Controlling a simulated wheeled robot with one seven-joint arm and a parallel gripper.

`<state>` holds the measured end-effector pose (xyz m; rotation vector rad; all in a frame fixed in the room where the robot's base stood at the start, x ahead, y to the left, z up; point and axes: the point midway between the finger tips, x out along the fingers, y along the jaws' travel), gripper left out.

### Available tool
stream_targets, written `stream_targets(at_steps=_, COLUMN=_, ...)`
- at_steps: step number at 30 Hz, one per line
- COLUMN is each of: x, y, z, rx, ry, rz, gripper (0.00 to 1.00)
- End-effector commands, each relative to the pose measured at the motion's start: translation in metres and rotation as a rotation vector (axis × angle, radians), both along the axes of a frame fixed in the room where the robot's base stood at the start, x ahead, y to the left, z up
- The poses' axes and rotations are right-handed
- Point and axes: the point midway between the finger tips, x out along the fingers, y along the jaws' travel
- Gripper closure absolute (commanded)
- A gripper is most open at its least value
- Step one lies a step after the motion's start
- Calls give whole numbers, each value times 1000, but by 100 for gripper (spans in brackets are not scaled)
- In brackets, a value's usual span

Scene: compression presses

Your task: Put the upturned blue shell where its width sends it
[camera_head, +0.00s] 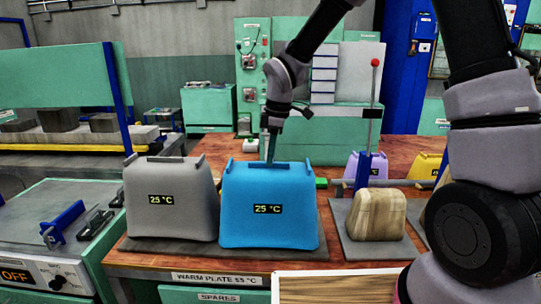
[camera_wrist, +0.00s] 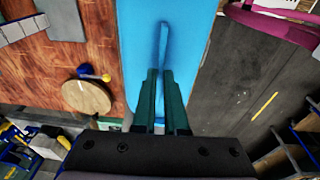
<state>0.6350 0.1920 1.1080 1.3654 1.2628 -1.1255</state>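The blue shell (camera_head: 268,208) stands upturned on a dark plate at the front of the wooden bench, with a "25 °C" display on its face. A thin ridge handle runs along its top. My gripper (camera_head: 271,158) comes down from above onto that handle. In the wrist view, the two dark green fingers (camera_wrist: 161,74) lie close on either side of the ridge of the blue shell (camera_wrist: 185,65), with little gap. A grey shell (camera_head: 168,205), also reading "25 °C", stands right beside it on the left. The shell's underside is hidden.
A wooden block (camera_head: 378,215) sits on a grey mat to the right, with a red-knobbed lever (camera_head: 374,64) behind it. Purple (camera_head: 362,165) and yellow (camera_head: 423,166) shells stand farther back. A label on the bench's front edge reads "WARM PLATE 55 °C" (camera_head: 216,278).

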Motion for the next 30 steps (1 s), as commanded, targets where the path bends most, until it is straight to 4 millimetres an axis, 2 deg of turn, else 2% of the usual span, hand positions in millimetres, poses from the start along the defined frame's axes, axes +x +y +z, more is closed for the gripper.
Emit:
stream_targets(at_steps=1, x=0, y=0, z=0, rx=0, ry=1, rz=0, gripper=71)
stream_targets(at_steps=2, x=0, y=0, z=0, rx=0, ry=1, rz=0, gripper=60)
stream_targets(at_steps=14, x=0, y=-1, z=6, rx=0, ry=-1, rz=-1, gripper=60)
stream_targets(at_steps=17, x=0, y=-2, z=18, rx=1, ry=-3, rz=0, gripper=60)
stream_targets(at_steps=24, x=-3, y=-10, z=69, rx=2, ry=-5, rz=-3, gripper=60)
stream_targets(at_steps=30, x=-5, y=-15, z=104, rx=1, ry=-2, rz=-1, gripper=60)
